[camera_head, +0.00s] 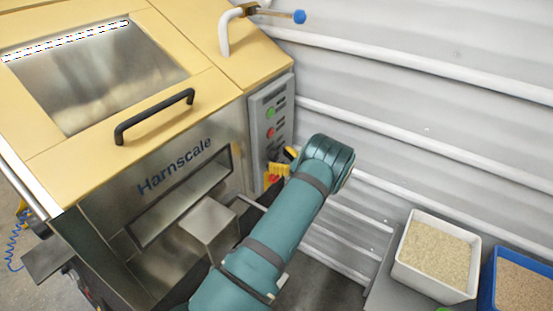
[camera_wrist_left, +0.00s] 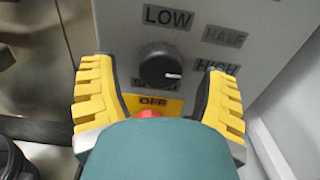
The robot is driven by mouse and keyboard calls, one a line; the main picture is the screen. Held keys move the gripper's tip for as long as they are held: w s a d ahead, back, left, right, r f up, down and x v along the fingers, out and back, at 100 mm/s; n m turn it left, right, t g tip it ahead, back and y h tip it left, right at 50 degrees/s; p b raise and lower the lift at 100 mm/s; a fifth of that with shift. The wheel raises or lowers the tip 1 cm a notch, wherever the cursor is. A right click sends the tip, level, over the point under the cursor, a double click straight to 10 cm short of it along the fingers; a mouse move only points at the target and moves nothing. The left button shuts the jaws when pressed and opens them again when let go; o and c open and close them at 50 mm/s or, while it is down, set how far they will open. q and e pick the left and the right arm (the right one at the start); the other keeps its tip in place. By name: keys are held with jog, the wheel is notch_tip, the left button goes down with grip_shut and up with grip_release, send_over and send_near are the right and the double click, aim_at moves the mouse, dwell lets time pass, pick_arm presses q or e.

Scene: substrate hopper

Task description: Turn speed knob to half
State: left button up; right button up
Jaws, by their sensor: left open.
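The speed knob (camera_wrist_left: 158,66) is round and black with a white mark on its right side, pointing roughly toward the HIGH label (camera_wrist_left: 217,68) or a little below it. The HALF label (camera_wrist_left: 224,36) is up and right of the knob, and LOW (camera_wrist_left: 167,17) is above it. My left gripper (camera_wrist_left: 157,68) is open, with its yellow fingers on either side of the knob and gaps on both sides. In the head view my left gripper (camera_head: 281,165) is at the lower part of the control panel (camera_head: 271,95), and the knob is hidden.
A yellow OFF plate (camera_wrist_left: 172,105) and a partly hidden red button (camera_wrist_left: 150,113) are below the knob. The Harnscale hopper (camera_head: 215,165) stands left of my arm. A corrugated wall (camera_head: 420,110) is at right. A white bin of grain (camera_head: 402,258) and a blue bin (camera_head: 488,285) are lower right.

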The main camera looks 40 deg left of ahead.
pick_arm(q)
jog(key=shift+s+a, duration=0.1)
jog(key=shift+a, duration=0.5)
jog(key=c, duration=1.2)
